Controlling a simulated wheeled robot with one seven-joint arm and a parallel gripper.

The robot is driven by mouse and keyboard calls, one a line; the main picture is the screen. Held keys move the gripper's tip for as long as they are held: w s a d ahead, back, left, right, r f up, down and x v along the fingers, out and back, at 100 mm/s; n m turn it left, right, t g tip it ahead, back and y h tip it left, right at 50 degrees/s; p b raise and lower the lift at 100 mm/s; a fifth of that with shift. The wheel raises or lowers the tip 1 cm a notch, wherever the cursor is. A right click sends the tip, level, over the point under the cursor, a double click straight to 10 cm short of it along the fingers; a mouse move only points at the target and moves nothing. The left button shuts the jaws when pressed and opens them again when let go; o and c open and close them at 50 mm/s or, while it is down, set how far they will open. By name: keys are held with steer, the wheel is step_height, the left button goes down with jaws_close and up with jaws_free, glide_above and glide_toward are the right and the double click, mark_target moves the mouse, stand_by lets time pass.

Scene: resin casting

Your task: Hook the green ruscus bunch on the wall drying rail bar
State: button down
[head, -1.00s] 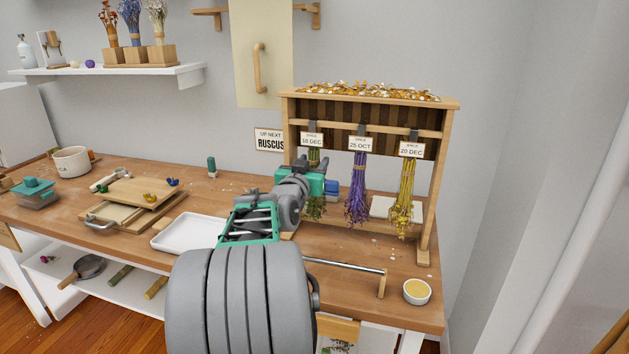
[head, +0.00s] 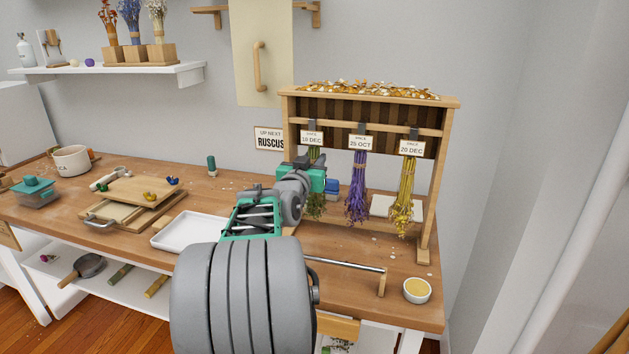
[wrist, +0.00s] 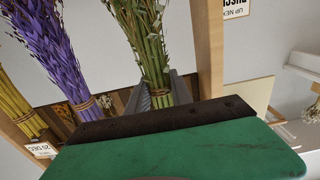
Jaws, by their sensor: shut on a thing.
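In the head view my gripper's green body hides the bunch's middle. Whether its hook (head: 312,125) still touches the rack bar (head: 385,130) cannot be told. A wooden wall rail (head: 207,12) shows at the top edge, partly hidden by a pale panel.
Purple (head: 356,190) and yellow (head: 404,195) bunches hang beside the ruscus on the rack (head: 430,200). A small bowl (head: 417,290) stands near the front right edge. A white tray (head: 185,232) lies left of my arm. The pale panel (head: 260,60) hangs behind.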

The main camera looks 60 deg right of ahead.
mark_target(312, 151)
steer(key=shift+r, duration=0.1)
steer(key=shift+r+p, duration=0.4)
steer(key=shift+r, duration=1.15)
steer(key=shift+s+a+f+b, duration=0.1)
steer(key=shift+s+a+b, duration=0.1)
steer(key=shift+a+b, duration=0.85)
steer(key=shift+s+a+f+b, duration=0.15)
steer(key=shift+a+b, duration=0.45)
steer(key=shift+a, duration=0.7)
steer(key=shift+s+a+r+b, duration=0.1)
steer(key=shift+a+b, duration=0.2)
steer(key=shift+a, duration=0.25)
steer(key=shift+s+a+r+b, duration=0.1)
steer(key=shift+a+b, duration=0.2)
steer(key=shift+a, duration=0.3)
